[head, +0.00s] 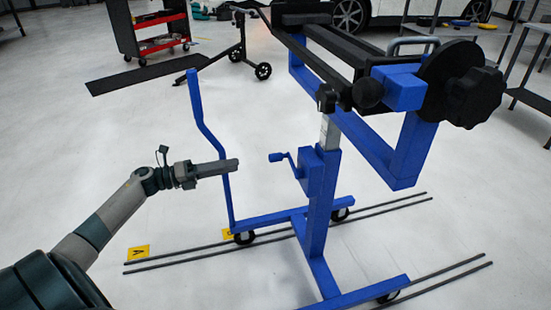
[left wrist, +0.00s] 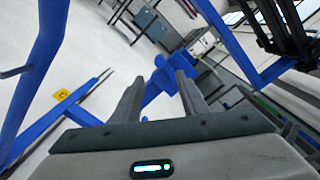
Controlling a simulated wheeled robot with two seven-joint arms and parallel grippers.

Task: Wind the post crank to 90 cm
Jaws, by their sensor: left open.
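The blue post crank (head: 284,158) sticks out to the left from a small gearbox on the blue post (head: 320,200) of the wheeled stand. A grey inner tube with a pale scale strip (head: 329,133) rises from the post top; its marks are too small to read. My left gripper (head: 238,164) is left of the crank, apart from it, just by the stand's bent blue handle bar (head: 205,125). In the left wrist view, my left gripper's fingers (left wrist: 160,88) are apart and empty. Blue parts of the stand (left wrist: 160,70) show beyond them. My right gripper is out of view.
The stand carries a black roller frame with a black knob (head: 473,96) at upper right. Its casters stand near grey floor rails (head: 200,255) with yellow markers (head: 137,253). A red tool cart (head: 150,30) stands behind. The floor left of the stand is mostly clear.

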